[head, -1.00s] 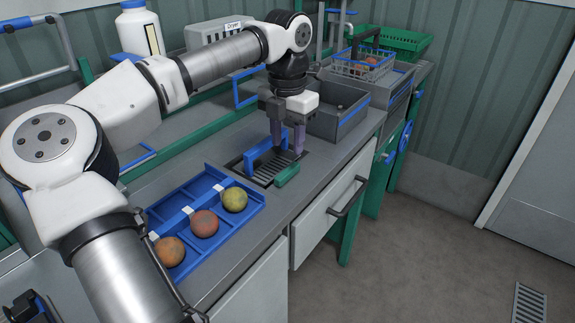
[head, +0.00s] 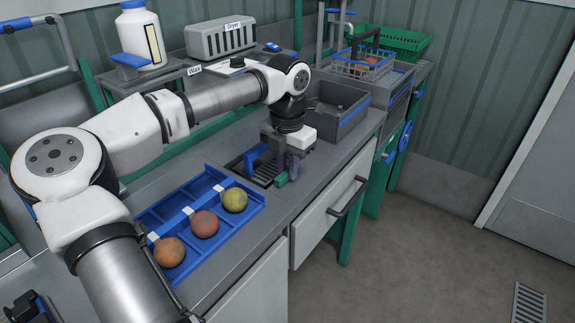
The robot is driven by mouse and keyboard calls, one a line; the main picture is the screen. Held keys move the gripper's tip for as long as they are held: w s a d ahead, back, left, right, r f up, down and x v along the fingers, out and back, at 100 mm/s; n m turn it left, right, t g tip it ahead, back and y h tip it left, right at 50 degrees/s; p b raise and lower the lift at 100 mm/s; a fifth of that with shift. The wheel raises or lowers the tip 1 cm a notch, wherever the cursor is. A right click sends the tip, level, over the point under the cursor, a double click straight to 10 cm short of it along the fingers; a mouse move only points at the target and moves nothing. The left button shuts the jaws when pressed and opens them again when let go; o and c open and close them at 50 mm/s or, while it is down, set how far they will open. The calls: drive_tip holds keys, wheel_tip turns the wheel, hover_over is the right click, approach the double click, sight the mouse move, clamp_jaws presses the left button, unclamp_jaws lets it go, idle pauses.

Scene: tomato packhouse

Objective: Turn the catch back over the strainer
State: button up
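The strainer (head: 264,174) is a dark slatted grate set into the grey worktop, with an upright blue piece (head: 252,161) at its left side. A small green bar (head: 282,180), which looks like the catch, lies at the strainer's front right edge. My gripper (head: 284,166) points down over the right part of the strainer, its fingertips low and close to the green bar. The fingers hide part of the bar and of the strainer. I cannot tell whether they touch the bar or close on it.
A blue divided tray (head: 222,179) with three tomatoes stands to the left in front of the strainer. A grey bin (head: 352,122) stands behind my gripper to the right. A wire basket (head: 345,68) and a green crate (head: 405,43) are farther back. A drawer handle (head: 347,200) juts out below.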

clamp_jaws()
drive_tip(key=shift+m, duration=0.4)
drive_tip(key=m, duration=0.3)
drive_tip(key=shift+m+p, duration=0.3)
drive_tip(key=shift+p, duration=0.05)
drive_tip(key=m, duration=0.4)
drive_tip(key=shift+m, duration=0.3)
drive_tip(key=m, duration=0.4)
drive_tip(key=shift+m+p, duration=0.3)
drive_tip(key=shift+p, duration=0.1)
drive_tip(key=shift+m, duration=2.2)
